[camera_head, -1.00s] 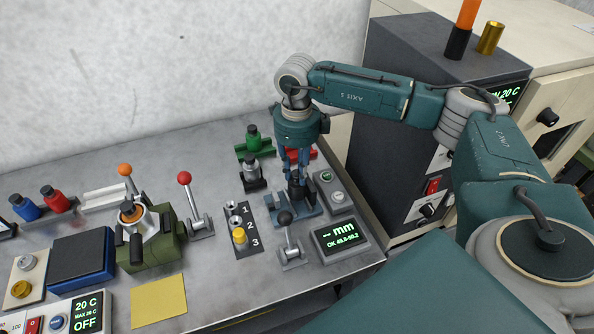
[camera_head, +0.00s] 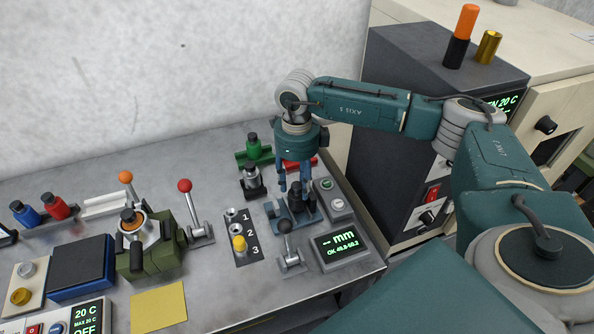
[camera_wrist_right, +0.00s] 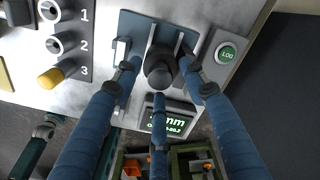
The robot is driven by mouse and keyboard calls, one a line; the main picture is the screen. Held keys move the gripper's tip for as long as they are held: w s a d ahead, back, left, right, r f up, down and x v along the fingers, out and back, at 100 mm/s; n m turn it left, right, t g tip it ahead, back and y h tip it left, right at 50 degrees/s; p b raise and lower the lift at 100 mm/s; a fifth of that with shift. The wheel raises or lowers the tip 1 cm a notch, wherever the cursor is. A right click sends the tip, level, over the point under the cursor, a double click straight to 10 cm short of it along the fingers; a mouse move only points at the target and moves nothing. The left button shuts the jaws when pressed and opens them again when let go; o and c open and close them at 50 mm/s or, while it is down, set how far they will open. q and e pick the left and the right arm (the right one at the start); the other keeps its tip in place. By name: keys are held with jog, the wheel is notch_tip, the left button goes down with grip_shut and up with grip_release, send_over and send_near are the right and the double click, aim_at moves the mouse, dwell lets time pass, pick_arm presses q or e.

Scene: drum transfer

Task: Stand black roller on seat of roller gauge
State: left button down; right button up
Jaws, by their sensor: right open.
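The black roller (camera_head: 296,193) stands upright on the blue roller gauge (camera_head: 308,216), as far as the head view shows. In the right wrist view the roller (camera_wrist_right: 160,66) sits in the middle of the gauge's blue base (camera_wrist_right: 133,25). My right gripper (camera_head: 295,188) points down over it, with its blue fingers spread around the roller and apart from it. In the right wrist view one finger of the gripper (camera_wrist_right: 160,85) covers part of the near side. The gauge display (camera_head: 340,243) shows dashes before "mm". My left gripper is not seen.
A black-knobbed lever (camera_head: 289,245) stands just in front of the gauge, and a button box (camera_head: 335,200) is to its right. A numbered plate (camera_head: 241,237) is to the left. A dark cabinet (camera_head: 400,110) is at right.

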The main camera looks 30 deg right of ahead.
notch_tip(320, 180, up, 12)
jog(key=b, duration=0.4)
dwell(0.5)
